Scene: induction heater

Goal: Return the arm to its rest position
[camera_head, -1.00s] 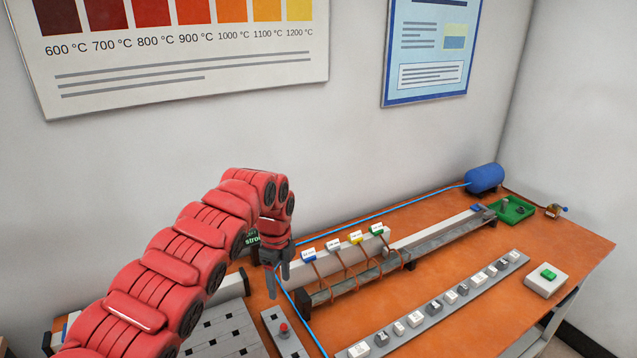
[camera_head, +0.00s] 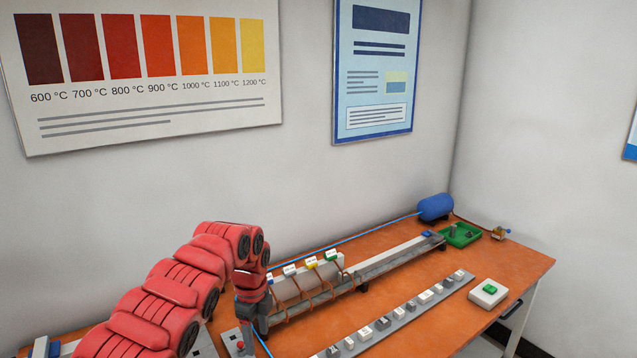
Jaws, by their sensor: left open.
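My left arm (camera_head: 175,290) is red and comes in from the lower left, bent over at the top so that its gripper points down. My left gripper (camera_head: 253,326) is dark grey, open and empty. It hangs by the near left end of the induction heater (camera_head: 305,285), which has copper coils and several coloured labels on top. The gripper overlaps that end of the heater in the picture, and I cannot tell whether they touch. My right gripper is not in view.
The orange table (camera_head: 400,263) carries a strip of blocks (camera_head: 395,318), a white box with a green button (camera_head: 488,293), a green tray (camera_head: 463,236) and a blue tank (camera_head: 435,207). A red button (camera_head: 240,345) stands close to my left gripper. Bare tabletop lies between heater and strip.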

